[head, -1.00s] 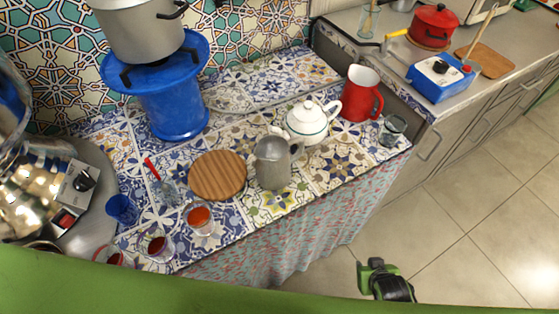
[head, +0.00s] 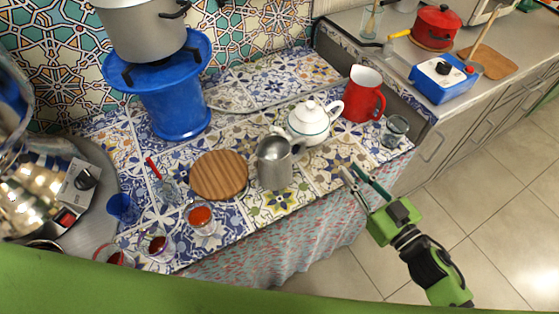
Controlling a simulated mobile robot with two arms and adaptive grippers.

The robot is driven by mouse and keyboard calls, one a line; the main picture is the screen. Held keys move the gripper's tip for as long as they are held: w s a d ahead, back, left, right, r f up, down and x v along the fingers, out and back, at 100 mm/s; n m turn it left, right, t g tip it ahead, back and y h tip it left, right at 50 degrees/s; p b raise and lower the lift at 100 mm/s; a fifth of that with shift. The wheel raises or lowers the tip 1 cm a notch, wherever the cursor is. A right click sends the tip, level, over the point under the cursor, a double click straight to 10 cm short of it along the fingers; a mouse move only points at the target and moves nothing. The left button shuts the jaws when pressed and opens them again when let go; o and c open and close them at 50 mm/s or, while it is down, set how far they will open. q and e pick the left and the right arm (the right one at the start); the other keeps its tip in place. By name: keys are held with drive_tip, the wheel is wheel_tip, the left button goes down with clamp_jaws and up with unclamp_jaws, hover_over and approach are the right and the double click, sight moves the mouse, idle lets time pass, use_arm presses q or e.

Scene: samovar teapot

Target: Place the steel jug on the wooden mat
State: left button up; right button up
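The steel jug (head: 274,168) stands upright on the tiled table, its handle toward the right. The round wooden mat (head: 219,175) lies flat just left of the jug, with a small gap or near contact between them. The mat is bare. My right gripper (head: 354,174) is open and empty at the table's front right edge, to the right of the jug and apart from it. Its fingers point up and left toward the table. My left gripper does not show.
A white teapot (head: 309,122) stands close behind the jug, with a red pitcher (head: 364,94) and a clear glass (head: 395,130) to the right. Glasses of tea (head: 201,217) stand front left. A blue stand (head: 173,105) holds a big pot (head: 142,30). A samovar (head: 30,190) is far left.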

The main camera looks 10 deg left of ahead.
sight(303, 151)
drive_tip(key=w+a+y, duration=0.1)
drive_tip(key=a, duration=0.2)
drive_tip(key=w+a+n+g+y, duration=0.1)
drive_tip(key=a, duration=0.2)
drive_tip(key=w+a+n+g+y+p, duration=0.1)
drive_tip(key=a, duration=0.2)
drive_tip(key=shift+w+a+r, duration=0.2)
drive_tip(key=shift+a, duration=0.05)
drive_tip(key=x, duration=0.4)
drive_tip(key=shift+w+a+f, duration=0.15)
drive_tip(key=shift+a, duration=0.15)
clamp_jaws()
